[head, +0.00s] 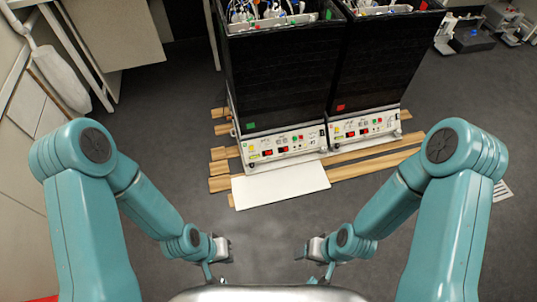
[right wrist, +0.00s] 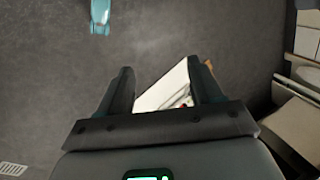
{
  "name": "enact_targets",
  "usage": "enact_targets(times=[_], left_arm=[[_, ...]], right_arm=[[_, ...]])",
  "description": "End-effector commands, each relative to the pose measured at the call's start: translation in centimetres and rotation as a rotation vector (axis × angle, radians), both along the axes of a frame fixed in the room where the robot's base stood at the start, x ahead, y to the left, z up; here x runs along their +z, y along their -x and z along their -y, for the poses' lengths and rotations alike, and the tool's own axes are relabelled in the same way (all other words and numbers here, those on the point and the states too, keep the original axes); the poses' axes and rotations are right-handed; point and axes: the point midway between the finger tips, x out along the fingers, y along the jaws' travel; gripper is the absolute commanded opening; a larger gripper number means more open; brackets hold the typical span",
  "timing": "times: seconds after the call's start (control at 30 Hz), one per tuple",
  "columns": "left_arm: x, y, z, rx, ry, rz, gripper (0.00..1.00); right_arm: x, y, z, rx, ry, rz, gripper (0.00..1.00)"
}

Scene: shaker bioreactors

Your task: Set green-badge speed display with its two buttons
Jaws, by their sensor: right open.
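The green badge (head: 250,126) sits low on the black front of the left shaker (head: 275,85). Below it is a white control panel (head: 283,146) with small red, green and yellow marks and a dark display window. The digits and the two speed buttons are too small to tell apart. My left gripper (head: 212,277) and right gripper (head: 322,274) hang near the bottom of the head view, on the near side of the panel and apart from it. In the right wrist view, my right gripper (right wrist: 160,68) is open with nothing between its fingers. The left jaws are too small to judge.
A second black shaker (head: 375,65) with a red badge (head: 340,107) stands close on the right. Both rest on wooden slats (head: 370,167). A white board (head: 280,185) lies in front of the left one. Grey floor (head: 265,235) is clear nearer me. White cabinets (head: 115,35) stand left.

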Motion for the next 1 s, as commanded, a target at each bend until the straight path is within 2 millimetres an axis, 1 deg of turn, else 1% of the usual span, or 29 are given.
enact_targets(times=[0.03,0.07,0.1,0.17,0.2,1.0], left_arm=[[0.0,0.0,0.0,0.0,0.0,0.0,0.0],[0.0,0.0,0.0,0.0,0.0,0.0,0.0],[0.0,0.01,0.0,0.0,0.0,0.0,0.0],[0.0,0.01,0.0,0.0,0.0,0.0,0.0],[0.0,0.01,0.0,0.0,0.0,0.0,0.0],[0.0,0.0,0.0,0.0,0.0,0.0,0.0]], right_arm=[[0.0,0.0,0.0,0.0,0.0,0.0,0.48],[0.0,0.01,0.0,0.0,0.0,0.0,0.38],[0.0,0.01,0.0,0.0,0.0,0.0,0.25],[0.0,0.01,0.0,0.0,0.0,0.0,0.06],[0.0,0.01,0.0,0.0,0.0,0.0,0.0],[0.0,0.01,0.0,0.0,0.0,0.0,0.0]])
